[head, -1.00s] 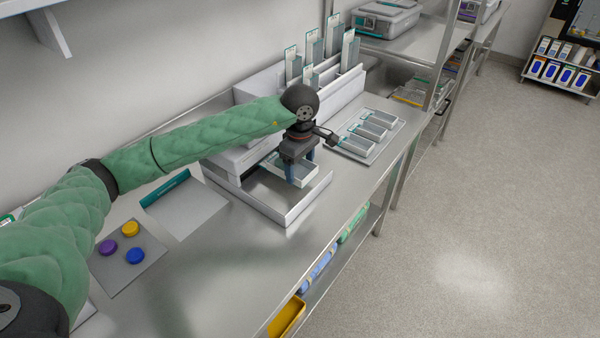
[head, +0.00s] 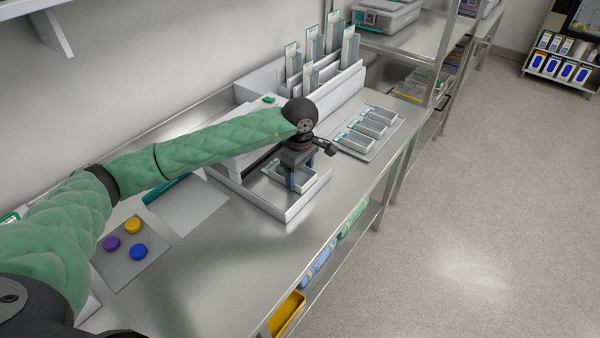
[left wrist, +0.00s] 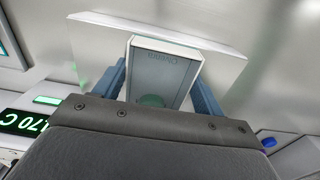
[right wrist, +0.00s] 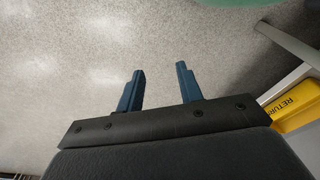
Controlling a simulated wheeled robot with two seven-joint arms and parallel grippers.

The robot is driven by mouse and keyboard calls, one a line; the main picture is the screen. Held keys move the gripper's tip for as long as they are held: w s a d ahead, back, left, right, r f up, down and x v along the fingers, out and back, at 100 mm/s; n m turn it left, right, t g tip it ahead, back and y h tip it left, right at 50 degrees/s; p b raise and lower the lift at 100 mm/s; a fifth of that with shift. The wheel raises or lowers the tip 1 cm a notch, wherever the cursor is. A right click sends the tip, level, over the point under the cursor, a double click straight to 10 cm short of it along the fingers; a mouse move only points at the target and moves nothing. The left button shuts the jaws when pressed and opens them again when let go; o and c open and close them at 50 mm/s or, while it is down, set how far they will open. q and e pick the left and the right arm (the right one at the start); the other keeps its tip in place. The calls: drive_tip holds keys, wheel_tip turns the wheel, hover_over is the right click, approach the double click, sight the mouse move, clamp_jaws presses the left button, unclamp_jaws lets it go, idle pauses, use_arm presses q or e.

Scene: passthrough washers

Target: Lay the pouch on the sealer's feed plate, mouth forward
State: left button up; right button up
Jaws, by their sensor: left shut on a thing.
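The pouch (head: 310,182) is a flat grey pack with a pale edge; in the left wrist view (left wrist: 158,72) it shows print and a green round patch. My left gripper (head: 300,174) is shut on it, one blue finger along each side. The pouch is over the sealer's white-rimmed feed plate (head: 292,213), low down; I cannot tell whether it touches. The sealer (head: 243,116) stands behind, partly hidden by my left arm; its green display (left wrist: 25,122) reads 170 C. My right gripper (right wrist: 160,85) is open and empty above the floor.
A rack of upright pouches (head: 345,88) stands behind, and a tray with several flat packs (head: 372,150) lies to the right. A mat with three coloured discs (head: 138,251) and a grey sheet (head: 190,212) lie left. A yellow bin (head: 287,313) is below the bench.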

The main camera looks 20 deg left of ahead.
use_arm(q)
drive_tip(key=o, duration=0.9)
drive_tip(key=shift+o, duration=0.2)
use_arm(e)
drive_tip(key=shift+w+r, duration=0.15)
drive_tip(key=shift+r, duration=0.1)
use_arm(q)
drive_tip(key=shift+r, duration=0.1)
drive_tip(key=shift+r, duration=0.4)
wheel_tip(320, 180, up, 11)
drive_tip(key=b, duration=0.4)
drive_tip(key=shift+b, duration=0.4)
use_arm(e)
drive_tip(key=w+a+r, duration=0.1)
drive_tip(key=r, duration=0.6)
drive_tip(key=w+a+r, duration=0.1)
drive_tip(key=w+r, duration=0.1)
drive_tip(key=r, duration=0.6)
drive_tip(key=shift+a+r, duration=0.15)
drive_tip(key=shift+a, duration=0.25)
